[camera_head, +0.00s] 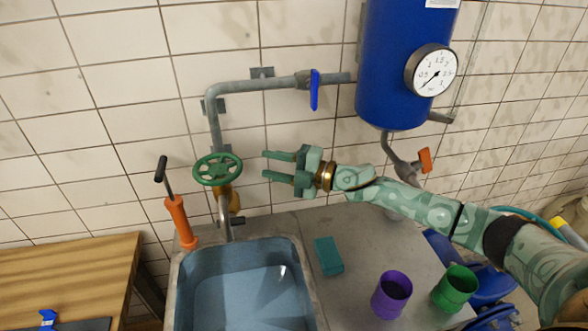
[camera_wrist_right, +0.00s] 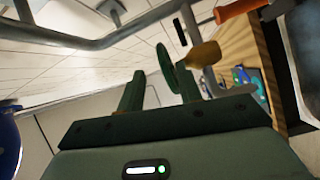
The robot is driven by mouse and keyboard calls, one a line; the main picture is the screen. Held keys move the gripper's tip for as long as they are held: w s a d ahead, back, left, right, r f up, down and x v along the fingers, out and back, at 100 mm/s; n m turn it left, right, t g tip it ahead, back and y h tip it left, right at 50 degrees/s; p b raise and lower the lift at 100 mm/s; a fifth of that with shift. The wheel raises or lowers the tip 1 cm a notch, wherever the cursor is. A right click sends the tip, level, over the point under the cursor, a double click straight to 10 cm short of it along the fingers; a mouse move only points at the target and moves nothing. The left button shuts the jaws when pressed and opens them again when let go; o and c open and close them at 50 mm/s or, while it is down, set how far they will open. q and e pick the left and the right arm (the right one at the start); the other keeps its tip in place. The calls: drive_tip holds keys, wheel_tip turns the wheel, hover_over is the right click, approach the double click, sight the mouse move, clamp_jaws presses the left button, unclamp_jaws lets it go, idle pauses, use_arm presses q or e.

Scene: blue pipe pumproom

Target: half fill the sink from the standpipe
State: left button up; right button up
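The sink (camera_head: 308,262) is a grey basin at the bottom left of centre in the head view. A bluish surface with a small glint inside looks like water; its depth is hard to tell. The standpipe's spout (camera_head: 225,215) comes down at its back edge. Above it is a green handwheel (camera_head: 217,169), also in the wrist view (camera_wrist_right: 168,68). My right gripper (camera_head: 265,165) is open and empty, its fingers pointing left toward the wheel, with a gap between. In the wrist view the wheel shows beyond the fingers (camera_wrist_right: 160,74). My left gripper is out of view.
A blue lever (camera_head: 314,90) hangs across the upper pipe. A blue tank (camera_head: 400,70) carries a gauge (camera_head: 431,71); an orange lever (camera_head: 425,160) sits below. An orange-handled pump (camera_head: 180,220), teal block (camera_head: 328,255), purple cup (camera_head: 391,295) and green cup (camera_head: 456,289) surround the sink.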

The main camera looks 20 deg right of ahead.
drive_tip(key=v, duration=0.5)
drive_tip(key=shift+s+d, duration=0.1)
drive_tip(key=shift+d, duration=0.05)
idle(7.3)
